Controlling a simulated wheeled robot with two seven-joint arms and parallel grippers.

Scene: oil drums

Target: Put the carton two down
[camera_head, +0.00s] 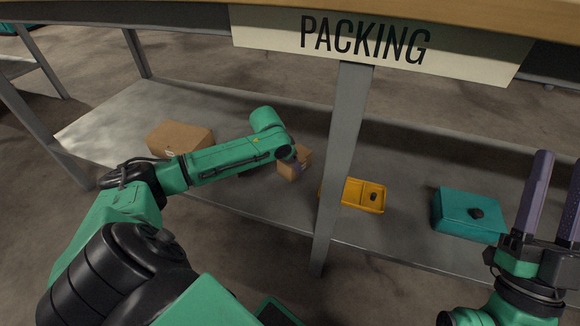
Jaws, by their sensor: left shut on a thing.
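A small brown carton (288,169) is at the end of my left arm, over the grey lower shelf, left of the table leg. A larger brown carton (180,139) sits on the shelf further left, behind my left forearm. My right gripper (561,165) is at the right edge, its two purple fingers pointing up, apart and empty.
A grey table leg (340,150) rises just right of the held carton. A yellow bin (358,196) and a teal bin (465,214), each with a dark item, are on the shelf (95,135) to the right. A "PACKING" sign (370,42) hangs from the tabletop above.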

